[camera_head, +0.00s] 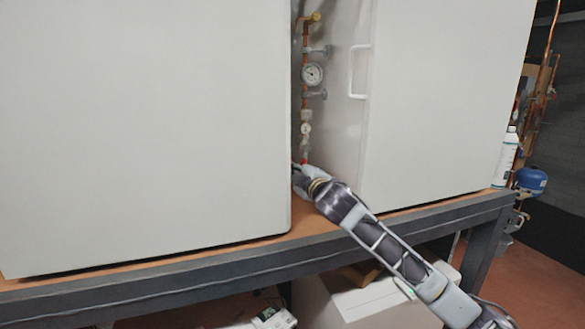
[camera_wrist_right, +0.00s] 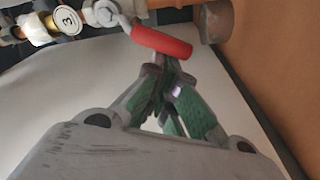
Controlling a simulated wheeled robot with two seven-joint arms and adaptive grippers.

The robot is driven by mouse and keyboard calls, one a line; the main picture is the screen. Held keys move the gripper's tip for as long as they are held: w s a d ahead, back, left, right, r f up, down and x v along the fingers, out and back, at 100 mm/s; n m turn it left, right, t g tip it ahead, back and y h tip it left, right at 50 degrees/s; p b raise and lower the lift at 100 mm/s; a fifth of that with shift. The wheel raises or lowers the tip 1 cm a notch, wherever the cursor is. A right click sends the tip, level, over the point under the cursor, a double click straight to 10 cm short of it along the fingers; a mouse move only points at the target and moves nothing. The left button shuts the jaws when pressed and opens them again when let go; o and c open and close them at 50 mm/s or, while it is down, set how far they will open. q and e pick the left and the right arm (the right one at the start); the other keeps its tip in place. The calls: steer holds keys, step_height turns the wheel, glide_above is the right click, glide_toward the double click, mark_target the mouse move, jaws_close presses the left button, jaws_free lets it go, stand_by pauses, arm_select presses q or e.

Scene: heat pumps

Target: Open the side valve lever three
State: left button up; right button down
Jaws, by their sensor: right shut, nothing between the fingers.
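The side valve lever, a red handle (camera_wrist_right: 161,41), shows near the top of the right wrist view, and a bit of its red (camera_head: 304,162) shows in the head view. It joins a metal valve beside a round tag marked 3 (camera_wrist_right: 67,19). My right gripper (camera_wrist_right: 167,62) is shut and empty, with its green-padded fingertips close below the red handle. I cannot tell whether they touch it. In the head view the right gripper (camera_head: 298,172) is in the gap between the two white units and covers the lower end of the pipe. My left gripper is out of view.
Large white units stand left (camera_head: 150,130) and right (camera_head: 440,110) of the narrow gap. A copper pipe (camera_head: 306,40) with a round gauge (camera_head: 312,75) runs down in it. The right unit has a white handle (camera_head: 354,75). The bench edge (camera_head: 170,282) runs below.

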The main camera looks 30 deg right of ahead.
steer(key=shift+s+d+f+n+g+p, duration=0.1)
steer(key=shift+d+f+n+p, duration=0.35)
steer(key=shift+n, duration=0.65)
steer(key=shift+s+d+f+n+g+p, duration=0.1)
steer(key=shift+d+f+n+p, duration=0.15)
steer(key=shift+d+n+p, duration=0.6)
steer(key=shift+s+d+f+n+g+p, duration=0.15)
steer(key=shift+f+n+p, duration=0.15)
steer(key=shift+n, duration=1.05)
step_height(320, 180, up, 10)
steer(key=shift+f, duration=0.15)
